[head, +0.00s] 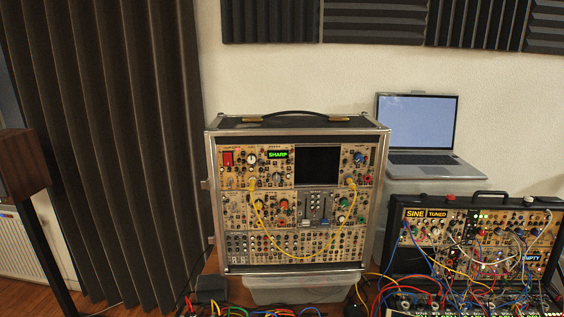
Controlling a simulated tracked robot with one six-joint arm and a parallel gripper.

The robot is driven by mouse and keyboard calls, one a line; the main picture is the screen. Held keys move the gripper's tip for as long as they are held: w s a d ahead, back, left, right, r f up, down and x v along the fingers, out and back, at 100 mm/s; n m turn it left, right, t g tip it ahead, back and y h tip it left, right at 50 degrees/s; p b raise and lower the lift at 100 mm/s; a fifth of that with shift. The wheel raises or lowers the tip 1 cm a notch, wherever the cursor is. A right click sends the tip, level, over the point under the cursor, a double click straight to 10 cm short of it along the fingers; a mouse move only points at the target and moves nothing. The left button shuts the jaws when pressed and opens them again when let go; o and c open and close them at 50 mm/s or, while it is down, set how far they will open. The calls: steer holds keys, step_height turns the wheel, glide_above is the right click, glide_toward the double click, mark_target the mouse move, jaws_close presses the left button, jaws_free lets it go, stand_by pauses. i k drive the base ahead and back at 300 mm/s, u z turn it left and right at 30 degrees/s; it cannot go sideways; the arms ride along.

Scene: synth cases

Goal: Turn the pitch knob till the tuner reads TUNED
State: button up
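A tall synth case (213,200) stands upright in the middle. A small tuner display (278,155) near its top reads SHARP in green letters. The panel lettering is too small to read, so I cannot tell which knob is the pitch knob. My gripper is not in view.
A yellow cable (257,226) hangs in a loop across the tall case's front. Many tangled cables (400,290) lie at the lower right. A laptop (416,125) stands behind. A speaker on a stand (20,172) and a dark curtain (110,150) are at the left.

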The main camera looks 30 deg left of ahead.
mark_target(251, 157)
steer(key=z, duration=0.45)
steer(key=k, duration=1.15)
steer(key=u, duration=1.9)
steer(key=i, duration=0.65)
steer(key=u, duration=0.05)
